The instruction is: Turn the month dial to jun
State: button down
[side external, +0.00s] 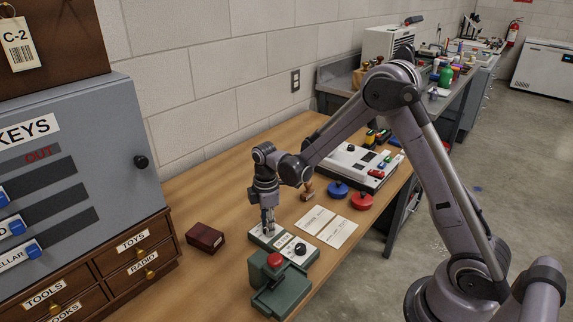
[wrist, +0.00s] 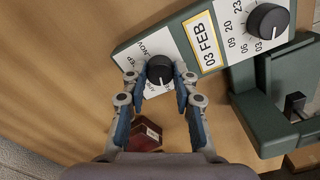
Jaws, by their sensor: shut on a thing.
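The date unit (side external: 284,243) is a dark green block with a white face, lying on the wooden table. In the wrist view its yellow-framed window (wrist: 208,47) reads 03 FEB. The black month dial (wrist: 160,69) sits at the left end of the white face, with small month letters around it that are mostly too small or covered to read. My gripper (wrist: 160,79) is shut on this dial, one finger on each side. In the side view my gripper (side external: 267,228) points down onto the unit's far end and hides the dial.
A second black dial (wrist: 267,21), ringed by numbers, is at the unit's other end. A green stamping machine (side external: 282,287) with a red knob stands in front. A dark red box (side external: 205,238) lies left, and paper cards (side external: 327,226) lie right.

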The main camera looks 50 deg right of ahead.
jog(key=m, duration=1)
jog(key=shift+m, duration=2.2)
jog(key=c, duration=1)
grip_release()
jog(key=shift+c, duration=0.2)
jog(key=shift+r, duration=0.1)
notch_tip(320, 180, up, 12)
